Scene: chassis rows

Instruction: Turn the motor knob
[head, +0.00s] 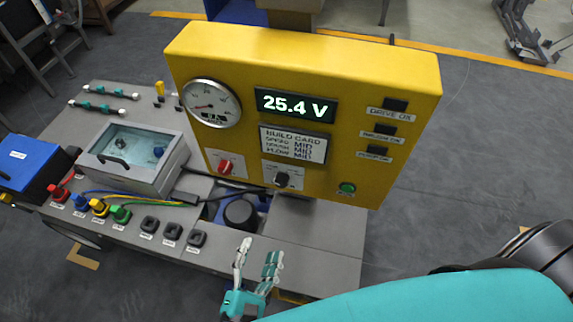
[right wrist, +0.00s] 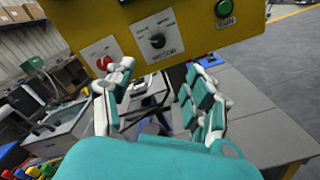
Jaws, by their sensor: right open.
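The motor knob (head: 283,180) is a black round knob on a white dial plate, low on the front of the yellow panel (head: 330,65). In the right wrist view the knob (right wrist: 157,40) is at the upper middle, with a pale pointer mark and a label under it that seems to read MOTOR. My right gripper (head: 258,255) is open and empty, below the knob and apart from it. In the right wrist view its two teal and white fingers (right wrist: 160,80) stand apart, with the knob beyond their tips. My left gripper is not in view.
A red knob (head: 226,167) is left of the motor knob and a green button (head: 347,188) is right. The display (head: 295,105) reads 25.4 V; the build card (head: 293,144) lists MID several times. A grey bench (head: 320,260) with cables and a clear-lidded box (head: 135,155) lies below.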

